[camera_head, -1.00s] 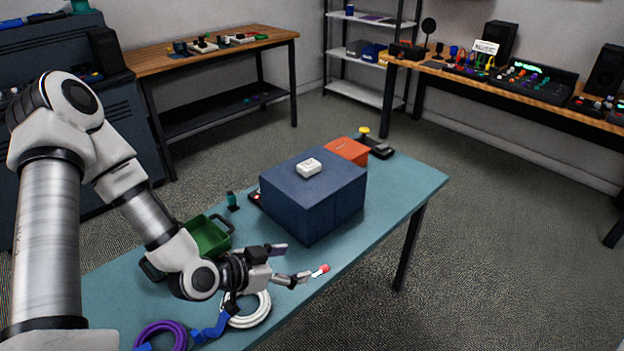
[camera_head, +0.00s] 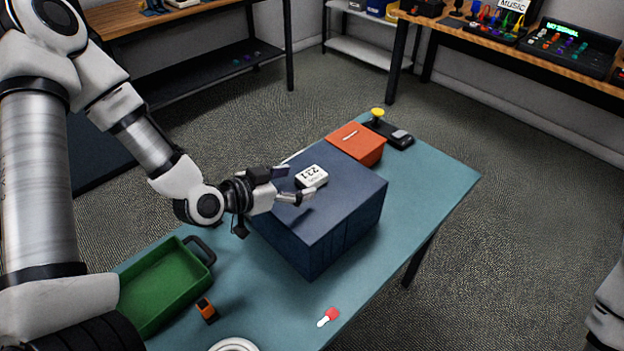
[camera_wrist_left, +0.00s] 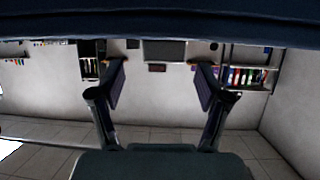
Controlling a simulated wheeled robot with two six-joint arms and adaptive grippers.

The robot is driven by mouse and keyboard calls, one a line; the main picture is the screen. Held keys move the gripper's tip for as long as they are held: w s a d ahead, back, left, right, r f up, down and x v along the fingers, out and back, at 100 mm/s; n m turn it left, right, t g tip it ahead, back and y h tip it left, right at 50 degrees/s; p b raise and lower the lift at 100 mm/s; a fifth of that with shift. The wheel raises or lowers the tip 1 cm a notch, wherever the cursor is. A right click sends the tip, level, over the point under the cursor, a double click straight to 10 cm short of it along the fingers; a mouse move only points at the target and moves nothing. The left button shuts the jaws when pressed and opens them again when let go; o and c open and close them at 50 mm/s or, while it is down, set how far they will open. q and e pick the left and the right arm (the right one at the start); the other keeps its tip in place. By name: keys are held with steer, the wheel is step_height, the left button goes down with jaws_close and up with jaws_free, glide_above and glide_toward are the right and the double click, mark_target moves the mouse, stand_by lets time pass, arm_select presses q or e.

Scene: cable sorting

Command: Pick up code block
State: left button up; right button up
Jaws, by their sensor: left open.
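The code block (camera_head: 312,176) is a small white block with black digits on its face. It lies on top of the dark blue box (camera_head: 345,205), near the box's left side. My left gripper (camera_head: 283,184) is over the left part of the box top, its fingers open and pointing right, close to the block. I cannot tell whether a finger touches it. In the left wrist view the fingers (camera_wrist_left: 159,88) stand wide apart with nothing between them, and the code block does not show there. My right gripper is out of view.
An orange-red box (camera_head: 357,143) and a black device with a yellow knob (camera_head: 378,113) stand behind the blue box. A green tray (camera_head: 203,276), an orange-black piece (camera_head: 207,310), a white coil (camera_head: 233,345) and a red-white piece (camera_head: 328,317) are in front. The right table strip is clear.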

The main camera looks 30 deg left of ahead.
mark_target(310, 176)
arm_select(q)
steer(key=x, duration=0.5)
steer(key=shift+w+a+r, duration=0.1)
steer(key=shift+a+r, duration=0.05)
steer(key=shift+a, duration=0.05)
steer(key=shift+w+d, duration=0.1)
steer(key=shift+c, duration=0.4)
steer(key=c, duration=1.2)
steer(key=shift+o, duration=0.2)
